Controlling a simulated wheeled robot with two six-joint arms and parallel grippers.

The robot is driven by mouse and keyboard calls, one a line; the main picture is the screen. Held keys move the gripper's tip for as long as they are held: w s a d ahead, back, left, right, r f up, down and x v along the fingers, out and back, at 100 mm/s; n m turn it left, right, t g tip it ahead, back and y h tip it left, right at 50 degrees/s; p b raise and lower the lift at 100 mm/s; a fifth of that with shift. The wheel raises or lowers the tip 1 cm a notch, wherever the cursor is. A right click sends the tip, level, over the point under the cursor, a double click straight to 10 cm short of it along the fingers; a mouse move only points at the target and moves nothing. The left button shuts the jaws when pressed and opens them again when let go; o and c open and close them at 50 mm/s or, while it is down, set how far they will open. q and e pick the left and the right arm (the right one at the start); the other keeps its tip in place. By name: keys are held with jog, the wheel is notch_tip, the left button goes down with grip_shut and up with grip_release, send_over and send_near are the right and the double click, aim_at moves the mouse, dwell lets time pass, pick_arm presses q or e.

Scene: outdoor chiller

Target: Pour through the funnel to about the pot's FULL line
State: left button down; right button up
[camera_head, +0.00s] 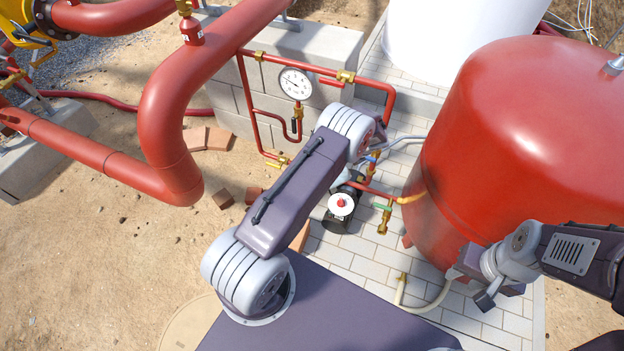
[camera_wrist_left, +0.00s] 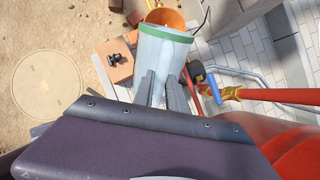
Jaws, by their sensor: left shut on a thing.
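In the left wrist view my left gripper (camera_wrist_left: 162,92) is shut on a pale blue, tapered vessel (camera_wrist_left: 162,55) with a green rim. An orange rounded thing (camera_wrist_left: 166,18) shows just past the rim; I cannot tell whether it is the funnel or something inside the vessel. In the head view my left arm hides the left gripper and most of what it holds. My right gripper (camera_head: 487,297) is beside the red tank at lower right, and its finger gap is unclear. I cannot make out the pot or its FULL line.
A large red tank (camera_head: 530,130) stands at right. Red pipes, a pressure gauge (camera_head: 295,83) and a pump with a white face (camera_head: 341,205) stand near my left arm. A brick with a black part (camera_wrist_left: 118,62) lies near the vessel. Open sand (camera_head: 100,260) spreads left.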

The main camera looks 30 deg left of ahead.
pick_arm(q)
jog(key=shift+w+r, duration=0.1)
jog(key=shift+r, duration=0.05)
dwell(0.3)
dwell(0.4)
jog(key=shift+a+r, duration=0.1)
jog(key=shift+a, duration=0.05)
jog(key=shift+r+p, duration=0.1)
jog(key=shift+p, duration=0.25)
dwell(0.7)
jog(key=shift+w+a+h, duration=0.1)
jog(key=shift+a+h, duration=0.05)
jog(key=shift+h, duration=0.15)
jog(key=shift+r, duration=0.15)
dwell(0.8)
jog(key=shift+w+a+r+p, duration=0.1)
jog(key=shift+a+r+p, duration=0.1)
jog(key=shift+p, duration=0.25)
jog(key=shift+f, duration=0.1)
